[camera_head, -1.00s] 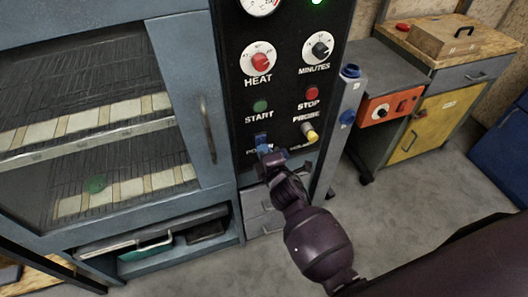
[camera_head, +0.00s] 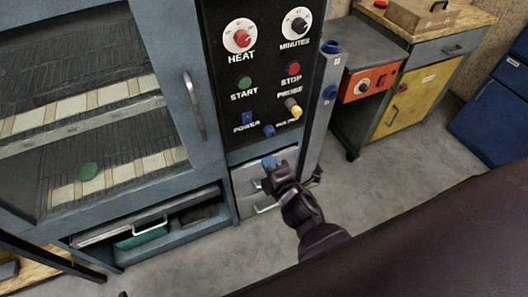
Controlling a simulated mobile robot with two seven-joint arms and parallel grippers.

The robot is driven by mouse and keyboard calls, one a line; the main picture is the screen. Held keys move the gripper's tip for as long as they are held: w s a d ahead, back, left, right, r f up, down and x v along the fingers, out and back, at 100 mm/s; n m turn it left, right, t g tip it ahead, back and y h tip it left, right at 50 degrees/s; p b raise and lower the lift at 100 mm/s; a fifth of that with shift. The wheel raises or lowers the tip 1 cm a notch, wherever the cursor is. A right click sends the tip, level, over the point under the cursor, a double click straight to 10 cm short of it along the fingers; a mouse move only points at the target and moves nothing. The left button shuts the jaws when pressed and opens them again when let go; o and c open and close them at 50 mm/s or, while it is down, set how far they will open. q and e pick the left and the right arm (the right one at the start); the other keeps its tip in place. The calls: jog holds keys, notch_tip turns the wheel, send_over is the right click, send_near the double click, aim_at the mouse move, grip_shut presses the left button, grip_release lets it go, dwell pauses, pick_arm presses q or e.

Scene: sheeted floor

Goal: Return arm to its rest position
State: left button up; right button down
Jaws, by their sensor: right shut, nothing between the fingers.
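My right gripper (camera_head: 270,164) has blue fingertips and a dark purple wrist. It is shut and empty, in front of the grey drawers below the black control panel (camera_head: 262,85). Its arm comes in from the lower right, and a large dark part of it covers the bottom right corner. The blue power switch (camera_head: 246,118) on the panel is above the fingertips and apart from them. A small blue tip at the bottom left edge may be my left gripper (camera_head: 122,294); the rest of it is out of frame.
A blue-grey oven (camera_head: 168,55) with a glass door and vertical handle (camera_head: 195,105) stands at left. A grey post (camera_head: 322,110) rises beside the arm. A workbench with an orange box (camera_head: 368,83) and yellow door (camera_head: 402,103) stands right. Floor (camera_head: 400,160) is clear between.

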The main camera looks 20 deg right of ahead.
jog(key=shift+s, duration=0.5)
dwell(0.3)
jog(key=s+d+f+m+g, duration=0.2)
jog(key=s+d+f+m, duration=0.1)
jog(key=s+m, duration=0.5)
jog(key=s+d+f+m+g, duration=0.3)
jog(key=s+d+m, duration=0.2)
jog(key=s+m, duration=0.4)
jog(key=shift+s+d+g+h, duration=0.2)
jog(key=shift+s+g+h, duration=0.1)
jog(key=shift+h, duration=0.1)
jog(key=shift+w, duration=0.1)
dwell(0.7)
